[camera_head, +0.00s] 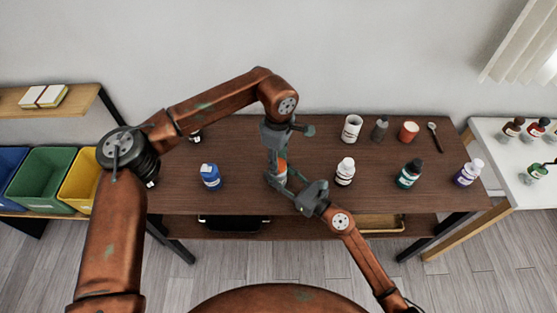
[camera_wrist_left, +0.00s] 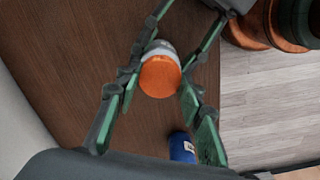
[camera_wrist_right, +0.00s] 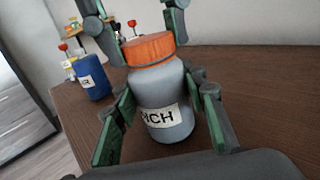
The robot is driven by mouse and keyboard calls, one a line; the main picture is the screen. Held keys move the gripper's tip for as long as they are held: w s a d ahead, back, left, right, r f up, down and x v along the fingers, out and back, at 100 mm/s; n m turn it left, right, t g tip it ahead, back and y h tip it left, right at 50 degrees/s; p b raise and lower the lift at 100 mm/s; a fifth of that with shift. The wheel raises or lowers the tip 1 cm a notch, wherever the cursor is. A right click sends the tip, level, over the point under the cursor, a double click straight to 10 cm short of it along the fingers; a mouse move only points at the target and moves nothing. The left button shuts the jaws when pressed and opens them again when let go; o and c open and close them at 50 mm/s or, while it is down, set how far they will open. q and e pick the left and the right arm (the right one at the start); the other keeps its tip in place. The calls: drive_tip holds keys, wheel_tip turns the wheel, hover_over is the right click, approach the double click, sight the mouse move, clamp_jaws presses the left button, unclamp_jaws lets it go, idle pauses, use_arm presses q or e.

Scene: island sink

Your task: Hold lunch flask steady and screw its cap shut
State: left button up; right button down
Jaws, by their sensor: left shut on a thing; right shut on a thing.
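The lunch flask (camera_wrist_right: 165,105) is grey with a white label ending in "NCH" and stands upright on the brown table. Its orange cap (camera_wrist_left: 160,77) sits on top of it; any gap at the thread cannot be made out. My left gripper (camera_head: 279,163) reaches down from above and is shut on the cap, its fingers on both sides in the left wrist view. My right gripper (camera_head: 283,186) comes in low from the front right and is shut on the flask's body. The flask is largely hidden by the grippers in the head view.
A blue bottle (camera_head: 210,177) stands left of the flask. A white bottle (camera_head: 345,171), a teal bottle (camera_head: 409,174) and a purple one (camera_head: 467,173) stand to the right.

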use_arm(q)
drive_tip(key=o, duration=1.3)
drive_tip(key=shift+r, duration=2.3)
drive_tip(key=shift+c, duration=0.4)
drive_tip(key=n, duration=0.2)
drive_tip(key=r+n, duration=0.1)
drive_tip(key=n, duration=0.3)
drive_tip(key=shift+r+n, duration=0.3)
drive_tip(key=n, duration=0.2)
drive_tip(key=r+n, duration=0.1)
drive_tip(key=shift+n, duration=0.4)
drive_tip(key=n, duration=0.3)
drive_tip(key=shift+r+n, duration=0.4)
